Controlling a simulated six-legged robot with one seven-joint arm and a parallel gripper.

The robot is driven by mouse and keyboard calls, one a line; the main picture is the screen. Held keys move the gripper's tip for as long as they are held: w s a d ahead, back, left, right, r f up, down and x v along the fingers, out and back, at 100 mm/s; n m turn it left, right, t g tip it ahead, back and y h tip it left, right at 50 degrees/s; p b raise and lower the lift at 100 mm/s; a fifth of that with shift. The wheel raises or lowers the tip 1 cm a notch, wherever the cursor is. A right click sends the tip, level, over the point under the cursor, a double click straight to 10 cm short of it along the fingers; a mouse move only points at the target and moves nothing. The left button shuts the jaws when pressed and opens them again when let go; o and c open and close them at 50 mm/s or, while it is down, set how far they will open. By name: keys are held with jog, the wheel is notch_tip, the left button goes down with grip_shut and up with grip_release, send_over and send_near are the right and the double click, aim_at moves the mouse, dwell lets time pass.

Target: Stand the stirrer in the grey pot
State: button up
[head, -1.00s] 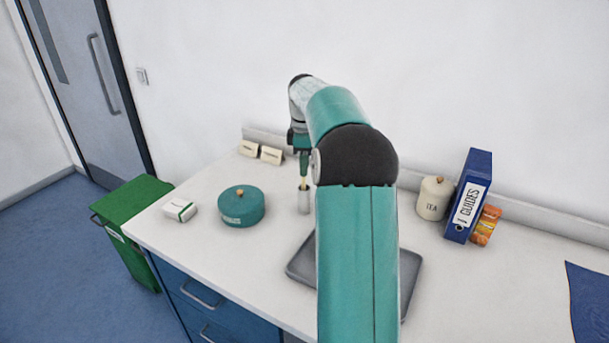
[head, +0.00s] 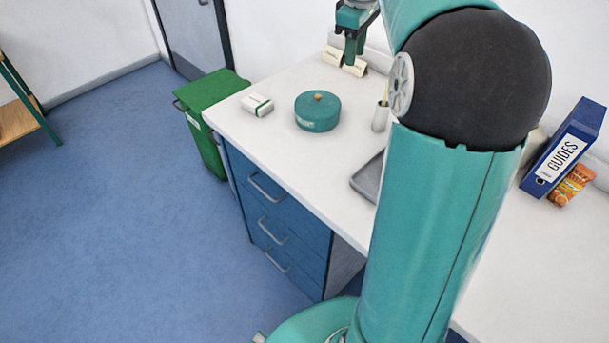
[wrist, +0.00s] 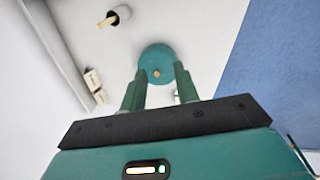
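The grey pot (head: 379,119) stands upright on the white worktop, partly hidden by my arm in the head view. The stirrer (head: 385,96) stands in it, its pale upper end sticking out above the rim. In the wrist view the stirrer (wrist: 106,21) leans out of the mouth of the pot (wrist: 123,11) near the top edge. My gripper (head: 352,58) is in the air above the back of the worktop, left of the pot and apart from it. In the wrist view its two fingers (wrist: 158,82) are spread with nothing between them.
A teal lidded tin (head: 318,113) and a white box (head: 257,105) stand left of the pot. Two small cards (head: 344,62) stand at the back. A grey tray (head: 368,180) lies in front. A blue binder (head: 562,152) stands right. A green bin (head: 208,118) is beside the drawers.

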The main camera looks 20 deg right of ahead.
jog(key=s+a+m+t, duration=0.1)
jog(key=s+a+m, duration=0.1)
jog(key=s+a, duration=0.5)
jog(key=s+a+m+t, duration=0.1)
jog(key=s+a, duration=0.4)
jog(key=a, duration=0.4)
jog(key=s+a+f+m+t+y, duration=0.1)
jog(key=s+a+f+m+t, duration=0.1)
jog(key=s+a+f, duration=0.5)
jog(key=s+f+m, duration=0.1)
jog(key=s, duration=0.2)
jog(key=shift+s+f, duration=0.25)
